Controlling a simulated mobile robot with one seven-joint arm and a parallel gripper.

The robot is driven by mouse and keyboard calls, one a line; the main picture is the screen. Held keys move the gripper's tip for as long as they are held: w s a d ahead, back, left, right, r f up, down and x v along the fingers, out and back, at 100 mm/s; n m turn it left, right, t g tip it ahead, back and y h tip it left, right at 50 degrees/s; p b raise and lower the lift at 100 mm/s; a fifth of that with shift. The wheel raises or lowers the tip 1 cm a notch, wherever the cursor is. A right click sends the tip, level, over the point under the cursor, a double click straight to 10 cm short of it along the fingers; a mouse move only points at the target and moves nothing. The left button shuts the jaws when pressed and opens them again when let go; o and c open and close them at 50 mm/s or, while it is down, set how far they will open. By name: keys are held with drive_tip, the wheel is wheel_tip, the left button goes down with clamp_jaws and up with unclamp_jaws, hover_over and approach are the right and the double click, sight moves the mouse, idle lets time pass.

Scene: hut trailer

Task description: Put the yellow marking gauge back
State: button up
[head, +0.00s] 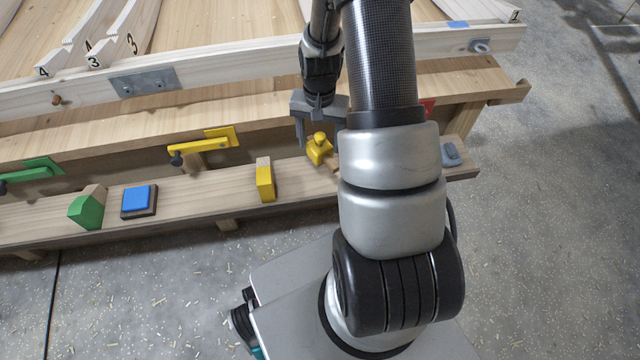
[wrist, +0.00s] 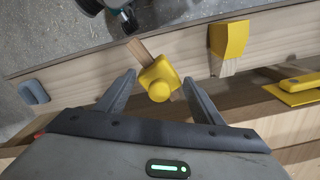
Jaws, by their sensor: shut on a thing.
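The yellow marking gauge (head: 319,149) has a yellow head with a round knob and a wooden stem. It is at the lower plank, right of the yellow-and-wood block; I cannot tell whether it rests on the plank or is just above it. My gripper (head: 317,138) comes down over it from above. The stem points up and left there. In the head view my arm hides part of the stem.
The lower plank (head: 225,200) also holds a yellow-and-wood block (head: 265,180), a blue block (head: 138,199), a green-and-wood block (head: 87,210) and a grey-blue piece (head: 451,154). Yellow (head: 205,145) and green (head: 35,172) pieces are behind it, with a red one (head: 428,107) partly hidden.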

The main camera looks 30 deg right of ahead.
wheel_tip(320, 180, down, 10)
drive_tip(key=shift+r+b, duration=0.1)
drive_tip(key=shift+b, duration=1.15)
drive_tip(key=shift+f, duration=0.25)
drive_tip(key=o, duration=1)
drive_tip(key=shift+r, duration=0.15)
